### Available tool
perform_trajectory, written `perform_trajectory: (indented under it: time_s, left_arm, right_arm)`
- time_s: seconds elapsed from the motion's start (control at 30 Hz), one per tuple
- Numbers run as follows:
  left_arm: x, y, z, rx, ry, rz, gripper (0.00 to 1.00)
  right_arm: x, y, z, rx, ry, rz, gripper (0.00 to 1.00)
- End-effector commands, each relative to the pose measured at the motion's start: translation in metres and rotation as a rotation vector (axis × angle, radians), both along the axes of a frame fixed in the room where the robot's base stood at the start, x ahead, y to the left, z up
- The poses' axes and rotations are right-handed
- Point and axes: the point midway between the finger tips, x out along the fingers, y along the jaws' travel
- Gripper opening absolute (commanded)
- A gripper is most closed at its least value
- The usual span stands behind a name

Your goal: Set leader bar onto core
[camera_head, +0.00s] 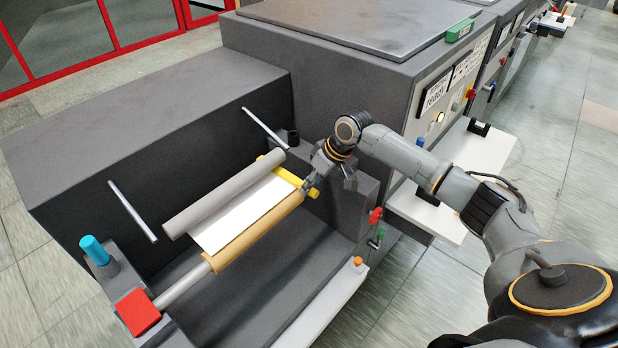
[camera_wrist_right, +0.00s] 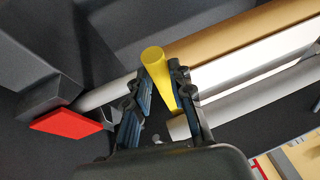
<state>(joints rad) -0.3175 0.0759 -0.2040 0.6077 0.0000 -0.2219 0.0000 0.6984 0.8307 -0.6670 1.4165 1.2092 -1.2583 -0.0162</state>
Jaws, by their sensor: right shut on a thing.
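The yellow leader bar (camera_head: 279,172) is at the right end of the white sheet in the head view. My right gripper (camera_head: 312,186) is at its near end. In the right wrist view, the two fingers are shut around the yellow bar (camera_wrist_right: 156,64), which points toward the brown core. The brown core (camera_head: 246,238) is a tube on a pale shaft, and it also shows in the right wrist view (camera_wrist_right: 232,31). The bar's end overlaps the core's edge there; I cannot tell whether they touch. My left gripper is not in view.
A white sheet (camera_head: 240,213) spans from the grey roller (camera_head: 222,193) to the core. A red block (camera_head: 138,311) and a blue knob (camera_head: 95,250) stand at the left end. The machine's side wall (camera_head: 348,205) is close to my right gripper.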

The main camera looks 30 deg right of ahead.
Motion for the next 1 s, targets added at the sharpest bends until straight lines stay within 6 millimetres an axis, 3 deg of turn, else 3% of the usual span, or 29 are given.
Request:
perform_trajectory:
  time_s: [0.2,0.23,0.3,0.33,0.6,0.73,1.0]
  left_arm:
    - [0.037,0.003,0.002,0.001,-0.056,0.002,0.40]
    - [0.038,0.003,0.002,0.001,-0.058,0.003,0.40]
    - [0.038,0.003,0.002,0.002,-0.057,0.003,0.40]
    - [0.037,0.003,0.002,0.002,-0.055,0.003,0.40]
    - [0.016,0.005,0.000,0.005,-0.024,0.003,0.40]
    - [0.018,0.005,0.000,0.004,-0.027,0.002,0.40]
    - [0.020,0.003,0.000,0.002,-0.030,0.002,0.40]
  right_arm:
    - [0.001,0.000,0.000,0.000,-0.003,0.000,0.00]
    - [0.001,0.000,0.000,0.000,-0.003,0.000,0.28]
    - [0.001,0.000,0.000,0.000,-0.003,0.000,0.42]
    - [0.001,0.000,0.000,0.000,-0.003,0.000,0.45]
    - [0.001,0.000,0.000,0.000,-0.002,0.001,0.45]
    - [-0.001,-0.003,0.007,-0.001,-0.004,0.000,0.45]
    - [-0.017,-0.019,0.055,-0.003,-0.005,0.000,0.45]
